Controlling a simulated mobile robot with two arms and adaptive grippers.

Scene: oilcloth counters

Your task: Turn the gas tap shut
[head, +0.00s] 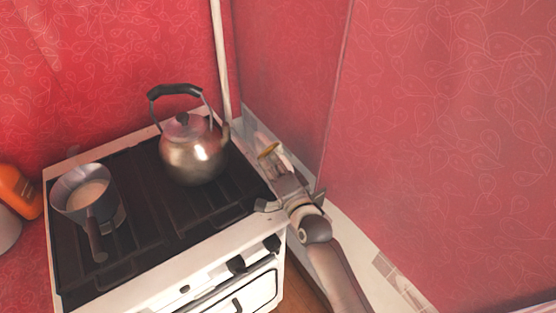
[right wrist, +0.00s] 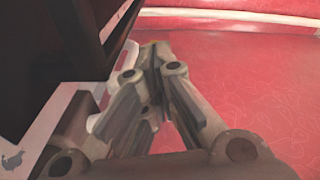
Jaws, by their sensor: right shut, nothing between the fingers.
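A small yellow-brown piece, which looks like the gas tap's lever (head: 268,151), shows at the tip of my right gripper, beside the back right of the stove. My right gripper (head: 277,168) reaches into the gap between the stove and the right-hand wall. In the right wrist view its fingers (right wrist: 155,60) are closed together with nothing between them. The fingers largely hide the tap there. I cannot tell whether they touch it. A pale vertical pipe (head: 221,60) runs down the corner behind the stove. My left gripper is out of view.
A metal kettle (head: 190,160) stands on the stove (head: 150,262) at the back, near my right gripper. A saucepan (head: 75,190) sits at the left. An orange object (head: 18,190) is left of the stove. The red wall (head: 440,120) bounds the gap on the right.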

